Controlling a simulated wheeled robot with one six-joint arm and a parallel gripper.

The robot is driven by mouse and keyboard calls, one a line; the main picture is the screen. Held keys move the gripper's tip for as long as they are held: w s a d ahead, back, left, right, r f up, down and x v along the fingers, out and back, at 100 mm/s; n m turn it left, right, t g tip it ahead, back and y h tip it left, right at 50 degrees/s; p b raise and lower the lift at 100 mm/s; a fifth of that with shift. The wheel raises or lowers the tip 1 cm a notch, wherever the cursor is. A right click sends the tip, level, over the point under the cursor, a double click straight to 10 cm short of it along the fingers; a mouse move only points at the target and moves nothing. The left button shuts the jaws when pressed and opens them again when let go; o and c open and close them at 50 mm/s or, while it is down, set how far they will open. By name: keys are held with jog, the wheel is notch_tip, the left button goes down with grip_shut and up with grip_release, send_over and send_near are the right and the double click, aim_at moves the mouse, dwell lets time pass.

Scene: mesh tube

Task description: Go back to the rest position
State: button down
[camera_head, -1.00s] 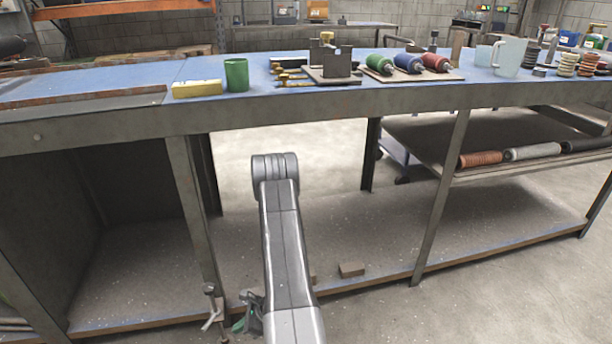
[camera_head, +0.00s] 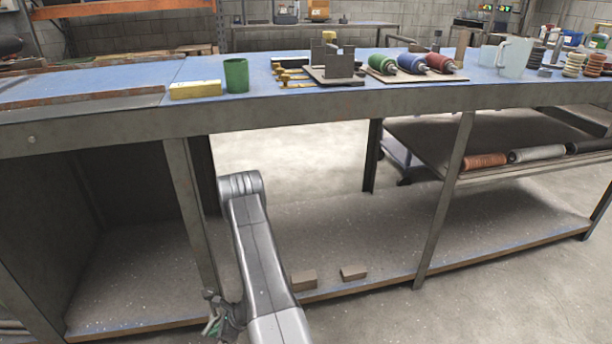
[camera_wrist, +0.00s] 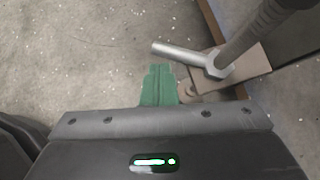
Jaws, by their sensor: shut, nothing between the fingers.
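My gripper (camera_head: 215,326) is low at the front of the bench, left of my arm's grey link, and partly hidden in the head view. In the wrist view its green fingers (camera_wrist: 160,85) are together with nothing between them, over speckled grey floor. A metal clamp-like part with a bar handle (camera_wrist: 185,54) is just right of and beyond the fingertips. Whether they touch it I cannot tell.
The workbench (camera_head: 330,113) stands ahead with a green cylinder (camera_head: 236,76), a yellow block (camera_head: 195,90) and colored spools on top. Its lower shelf (camera_head: 370,235) holds two small brown blocks (camera_head: 304,280). Rolls (camera_head: 540,154) lie on a right shelf. Floor at front right is clear.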

jog(key=d+r+p, duration=0.5)
jog(key=d+r, duration=0.2)
jog(key=d, duration=0.6)
jog(key=shift+w, duration=0.35)
